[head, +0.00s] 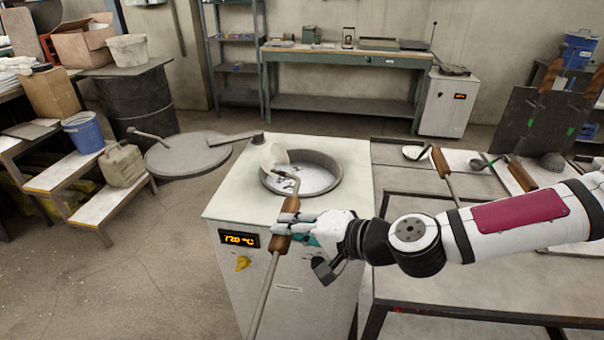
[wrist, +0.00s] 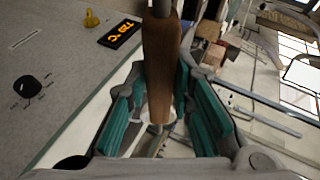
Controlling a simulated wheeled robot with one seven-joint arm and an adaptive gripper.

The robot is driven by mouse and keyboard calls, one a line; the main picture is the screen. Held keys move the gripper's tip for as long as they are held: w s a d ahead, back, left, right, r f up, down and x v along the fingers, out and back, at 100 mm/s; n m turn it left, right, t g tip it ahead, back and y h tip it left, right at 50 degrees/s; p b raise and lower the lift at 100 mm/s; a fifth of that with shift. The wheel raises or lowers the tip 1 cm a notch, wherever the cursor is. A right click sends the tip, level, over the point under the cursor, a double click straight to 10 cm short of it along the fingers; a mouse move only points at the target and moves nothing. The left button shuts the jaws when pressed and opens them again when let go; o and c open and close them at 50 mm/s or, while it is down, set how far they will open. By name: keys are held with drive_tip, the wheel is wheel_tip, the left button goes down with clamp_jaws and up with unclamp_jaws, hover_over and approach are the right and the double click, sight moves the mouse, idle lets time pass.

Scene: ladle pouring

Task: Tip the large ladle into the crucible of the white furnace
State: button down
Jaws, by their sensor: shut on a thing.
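The white furnace (head: 230,210) stands in the middle of the head view, its orange display reading about 720 °C. Its round crucible (head: 335,162) is open on top, with a bright silvery surface inside. My gripper (head: 290,232) is shut on the brown wooden handle of a ladle (head: 287,216), in front of the crucible. The handle also shows between the teal finger pads in the wrist view (wrist: 160,65). The ladle's pale bowl (head: 272,155) is tilted at the crucible's back left rim. Its contents are not visible, and I cannot tell whether it touches the rim.
A metal table (head: 450,285) right of the furnace bears other ladles with brown handles (head: 440,162).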

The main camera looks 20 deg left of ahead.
drive_tip(key=shift+w+d+f+y+b, duration=0.15)
drive_tip(key=shift+d+y+b, duration=0.2)
drive_tip(key=shift+y+b, duration=0.1)
drive_tip(key=d+f+y+b, duration=0.1)
drive_tip(key=b, duration=0.2)
drive_tip(key=d+f+m+y+b, duration=0.1)
drive_tip(key=d+f+y+b, duration=0.1)
drive_tip(key=b, duration=0.2)
drive_tip(key=shift+w, duration=0.35)
drive_tip(key=shift+r, duration=0.1)
idle(0.3)
